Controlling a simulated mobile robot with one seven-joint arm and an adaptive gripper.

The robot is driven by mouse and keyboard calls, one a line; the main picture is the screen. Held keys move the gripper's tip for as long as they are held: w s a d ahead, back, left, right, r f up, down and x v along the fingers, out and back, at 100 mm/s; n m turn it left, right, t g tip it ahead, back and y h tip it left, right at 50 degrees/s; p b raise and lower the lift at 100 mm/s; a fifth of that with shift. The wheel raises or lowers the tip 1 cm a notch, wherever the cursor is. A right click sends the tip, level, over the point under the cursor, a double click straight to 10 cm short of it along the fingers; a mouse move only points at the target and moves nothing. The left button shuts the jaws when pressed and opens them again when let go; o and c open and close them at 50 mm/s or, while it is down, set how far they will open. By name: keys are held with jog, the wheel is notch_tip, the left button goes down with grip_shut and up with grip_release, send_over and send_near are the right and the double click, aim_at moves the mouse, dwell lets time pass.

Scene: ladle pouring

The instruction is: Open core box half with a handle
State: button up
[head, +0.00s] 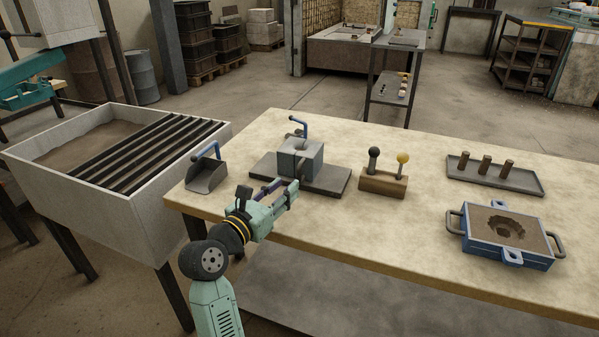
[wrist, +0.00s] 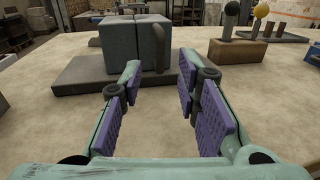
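The core box (head: 300,158) is a grey block standing on a dark flat plate (head: 325,181) on the table. In the wrist view the core box (wrist: 122,46) shows a vertical seam between two halves that sit together. A short upright dark handle (wrist: 160,48) is on its near face, at the right half. My gripper (wrist: 156,75) is open and empty, with purple pads apart, in front of the box and short of the handle. In the head view my gripper (head: 283,188) is at the plate's near edge.
A scoop (head: 207,174) lies left of the plate. A wooden block with two knobbed tools (head: 383,184) stands right. Farther right are a tray with cylinders (head: 490,181) and a blue-framed sand mould (head: 508,236). A sand bin (head: 100,200) adjoins the table's left. The table front is clear.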

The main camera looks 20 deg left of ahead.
aim_at(298, 176)
jog(key=p+x, duration=0.1)
jog(key=x, duration=0.6)
jog(key=shift+c, duration=0.5)
grip_shut()
jog(key=shift+d, duration=0.1)
